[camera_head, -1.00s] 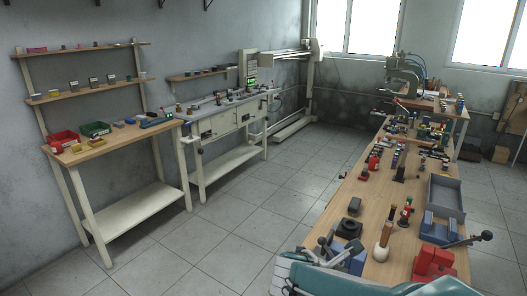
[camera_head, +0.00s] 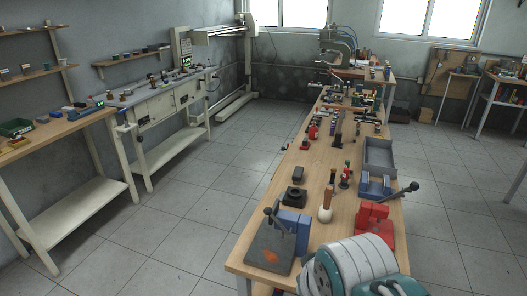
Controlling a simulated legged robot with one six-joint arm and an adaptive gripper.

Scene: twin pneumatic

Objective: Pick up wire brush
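I cannot make out a wire brush for certain at this size. An upright tool with a wooden handle and a pale round base (camera_head: 325,206) stands on the long wooden workbench (camera_head: 262,238), near its front end. Part of my own white and teal arm shows at the bottom, in front of the bench. My gripper's fingers do not show.
A dark plate with a blue vise-like block (camera_head: 270,248), a red block with a lever (camera_head: 374,222) and a grey tray (camera_head: 380,155) crowd the bench. Several small tools stand farther back. Two benches line the left wall. The tiled floor (camera_head: 190,215) between is clear.

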